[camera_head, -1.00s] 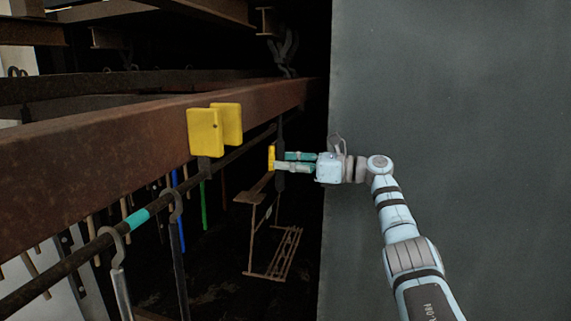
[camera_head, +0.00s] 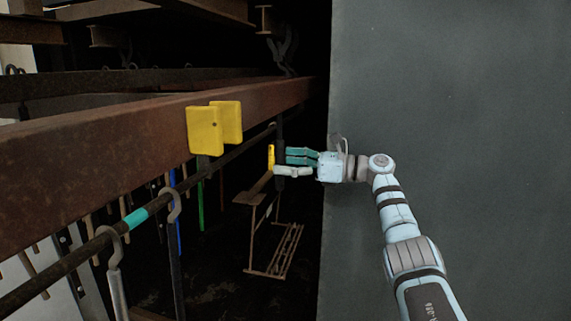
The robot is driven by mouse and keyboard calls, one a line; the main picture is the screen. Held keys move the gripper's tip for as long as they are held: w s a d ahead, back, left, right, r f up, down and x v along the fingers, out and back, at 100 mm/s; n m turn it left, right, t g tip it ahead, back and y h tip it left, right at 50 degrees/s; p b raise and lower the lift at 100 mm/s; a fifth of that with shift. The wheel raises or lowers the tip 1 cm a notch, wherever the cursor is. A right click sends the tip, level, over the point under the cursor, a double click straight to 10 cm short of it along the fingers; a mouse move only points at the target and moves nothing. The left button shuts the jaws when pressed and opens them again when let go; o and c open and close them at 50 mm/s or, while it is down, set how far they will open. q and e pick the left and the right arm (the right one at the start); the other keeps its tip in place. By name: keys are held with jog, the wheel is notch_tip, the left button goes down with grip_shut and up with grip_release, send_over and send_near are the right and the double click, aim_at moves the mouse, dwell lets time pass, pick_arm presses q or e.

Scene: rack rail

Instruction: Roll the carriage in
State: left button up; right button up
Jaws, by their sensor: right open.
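A dark rod-like rail (camera_head: 65,266) runs from the lower left into the dark, with a teal band (camera_head: 134,218) around it. A dark upright hanger (camera_head: 280,142) with a narrow yellow piece (camera_head: 271,157) hangs at its far end; I take this as the carriage. My right gripper (camera_head: 286,164) is open, its teal and pale fingers spread just right of the yellow piece, by the hanger. I cannot tell whether a finger touches it. My left gripper is out of view.
Two yellow plates (camera_head: 206,131) sit over the rusty beam (camera_head: 90,160). Hooks (camera_head: 117,240) with hanging tools are on the rail's near part. A brown frame (camera_head: 275,250) is below the hanger. A grey wall panel (camera_head: 450,130) fills the right.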

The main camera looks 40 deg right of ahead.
jog(key=b+v, duration=0.3)
jog(key=v, duration=0.5)
jog(key=shift+s+d, duration=0.15)
jog(key=shift+s, duration=0.2)
